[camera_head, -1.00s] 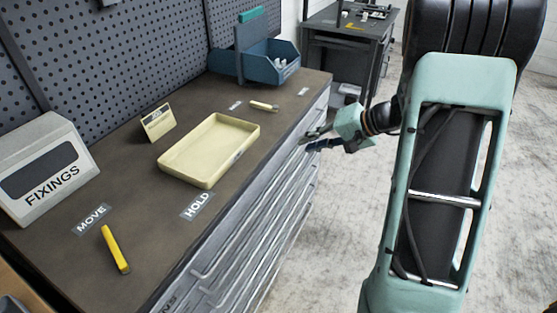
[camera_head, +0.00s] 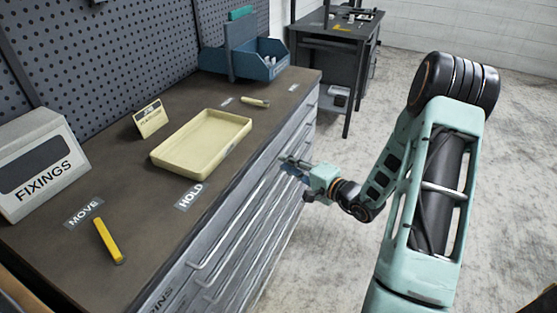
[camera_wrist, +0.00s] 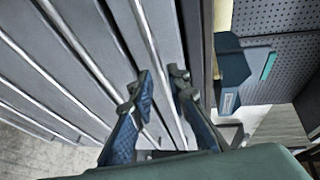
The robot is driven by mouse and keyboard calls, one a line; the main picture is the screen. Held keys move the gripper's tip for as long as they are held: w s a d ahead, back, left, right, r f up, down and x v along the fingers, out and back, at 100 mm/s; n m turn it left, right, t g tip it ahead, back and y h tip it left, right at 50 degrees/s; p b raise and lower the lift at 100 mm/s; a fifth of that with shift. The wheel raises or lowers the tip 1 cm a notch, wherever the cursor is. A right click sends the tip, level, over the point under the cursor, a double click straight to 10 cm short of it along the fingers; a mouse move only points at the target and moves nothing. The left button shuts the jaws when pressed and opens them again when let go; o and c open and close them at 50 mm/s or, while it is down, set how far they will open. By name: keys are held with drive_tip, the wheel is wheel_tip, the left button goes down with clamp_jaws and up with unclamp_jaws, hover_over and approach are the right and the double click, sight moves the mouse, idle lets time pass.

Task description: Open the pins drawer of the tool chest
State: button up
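The grey tool chest (camera_head: 232,250) has several drawers with long horizontal bar handles on its front. Lettering that seems to end in "INS" (camera_head: 163,302) shows on a drawer front at the bottom edge of the head view, partly cut off. My gripper (camera_head: 290,165) is at the chest's front, near the upper drawers and towards the far end. In the wrist view its two dark fingers (camera_wrist: 161,80) are apart, pointing at the drawer fronts. A handle bar (camera_wrist: 150,45) runs towards the gap between them; I cannot tell whether they touch it. No drawer looks pulled out.
The chest top holds a cream tray (camera_head: 203,143), a yellow tool (camera_head: 108,241), a FIXINGS box (camera_head: 40,165), a small sign (camera_head: 150,119) and a blue bin (camera_head: 245,62). A dark bench (camera_head: 335,45) stands behind. The floor (camera_head: 500,180) right of my arm is clear.

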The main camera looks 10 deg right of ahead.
drive_tip(key=shift+x, duration=2.15)
drive_tip(key=shift+c, duration=0.5)
clamp_jaws()
